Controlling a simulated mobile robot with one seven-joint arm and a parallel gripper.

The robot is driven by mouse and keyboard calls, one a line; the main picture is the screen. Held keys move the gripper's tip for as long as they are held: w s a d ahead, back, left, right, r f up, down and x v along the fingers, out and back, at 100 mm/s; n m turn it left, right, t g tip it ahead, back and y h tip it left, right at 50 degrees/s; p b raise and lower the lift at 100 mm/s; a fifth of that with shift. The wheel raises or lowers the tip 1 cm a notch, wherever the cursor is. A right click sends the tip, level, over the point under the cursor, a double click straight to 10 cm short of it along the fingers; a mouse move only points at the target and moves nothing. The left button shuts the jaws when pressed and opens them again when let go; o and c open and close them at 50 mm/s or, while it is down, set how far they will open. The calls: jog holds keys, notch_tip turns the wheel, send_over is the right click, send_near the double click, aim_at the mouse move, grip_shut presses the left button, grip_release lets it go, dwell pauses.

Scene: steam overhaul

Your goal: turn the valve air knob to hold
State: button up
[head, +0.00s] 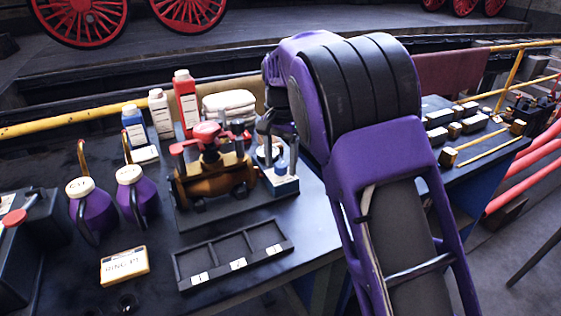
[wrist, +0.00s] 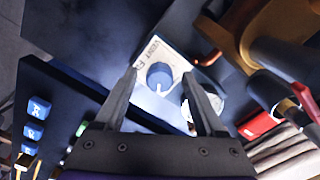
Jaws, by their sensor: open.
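The blue valve knob (wrist: 160,76) shows in the wrist view on a white lettered plate (wrist: 148,50); a pale mark is on the knob, but its setting is hard to read. In the head view the knob (head: 281,166) is a small blue shape on a pale block (head: 284,182) at the right end of the bench fixture. My gripper (wrist: 160,73) is open, its two dark fingers on either side of the knob in the wrist view. I cannot tell whether they touch it. In the head view my gripper (head: 278,128) is above the block, partly hidden by my arm.
A brown valve body (head: 215,180) with red handles stands just left of the block. A tray (head: 235,252) with numbered compartments lies in front. Two purple oil cans (head: 135,195), several bottles (head: 187,98) and a yellow-edged box (head: 124,265) are on the bench.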

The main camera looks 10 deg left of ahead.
grip_shut()
jog(key=shift+r+n+p, duration=0.1)
jog(key=shift+n+p, duration=0.2)
jog(key=shift+p, duration=0.05)
jog(key=shift+r+n+p, duration=0.1)
jog(key=shift+n+p, duration=0.7)
jog(key=shift+n, duration=0.1)
jog(key=n+p, duration=0.2)
jog(key=n, duration=0.1)
jog(key=shift+n, duration=0.3)
jog(key=n+p, duration=0.2)
jog(key=n, duration=0.3)
jog(key=shift+d+n+p, duration=0.1)
jog(key=shift+n+p, duration=0.2)
jog(key=shift+p, duration=0.1)
grip_release()
jog(key=shift+f, duration=0.2)
